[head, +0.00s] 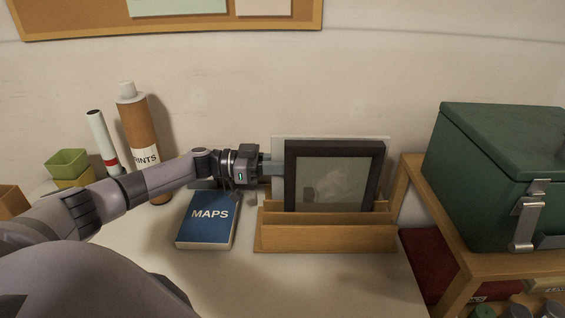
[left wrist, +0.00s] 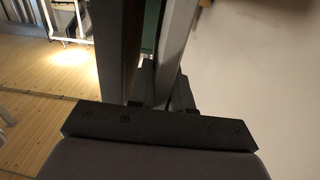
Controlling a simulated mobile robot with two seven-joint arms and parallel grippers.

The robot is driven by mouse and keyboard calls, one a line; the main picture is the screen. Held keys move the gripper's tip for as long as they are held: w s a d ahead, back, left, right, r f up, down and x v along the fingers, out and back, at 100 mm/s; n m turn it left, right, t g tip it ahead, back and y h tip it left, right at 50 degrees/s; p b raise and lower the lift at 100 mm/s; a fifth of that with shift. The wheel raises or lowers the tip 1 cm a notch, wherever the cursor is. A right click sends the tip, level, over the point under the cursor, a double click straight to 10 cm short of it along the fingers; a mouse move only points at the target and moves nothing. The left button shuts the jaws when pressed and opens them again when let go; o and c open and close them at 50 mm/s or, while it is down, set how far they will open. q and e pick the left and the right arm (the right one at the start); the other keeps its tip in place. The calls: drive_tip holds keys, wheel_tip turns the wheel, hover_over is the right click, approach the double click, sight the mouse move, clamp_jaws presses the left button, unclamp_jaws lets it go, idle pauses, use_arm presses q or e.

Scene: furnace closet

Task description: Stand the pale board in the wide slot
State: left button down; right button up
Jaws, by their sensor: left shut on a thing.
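The pale board (head: 330,138) stands upright behind a black-framed picture (head: 336,178), with its top strip and side edges showing. Its lower edge is hidden by the frame and the wooden slotted rack (head: 325,240), so I cannot tell whether it sits in the slot or how deep. My left gripper (head: 272,167) is shut on the board's left edge, just above the rack's left end. In the left wrist view the board (left wrist: 176,40) shows edge-on between the fingers, beside the dark frame (left wrist: 117,50). My right gripper is out of view.
A blue MAPS book (head: 208,220) lies left of the rack, below my left forearm. A green metal box (head: 490,170) stands on a wooden shelf at right. The front tabletop is clear.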

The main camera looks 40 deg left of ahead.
use_arm(q)
drive_tip(key=shift+f+b, duration=0.8)
drive_tip(key=shift+f, duration=0.65)
drive_tip(key=c, duration=1)
unclamp_jaws()
drive_tip(key=shift+r, duration=0.1)
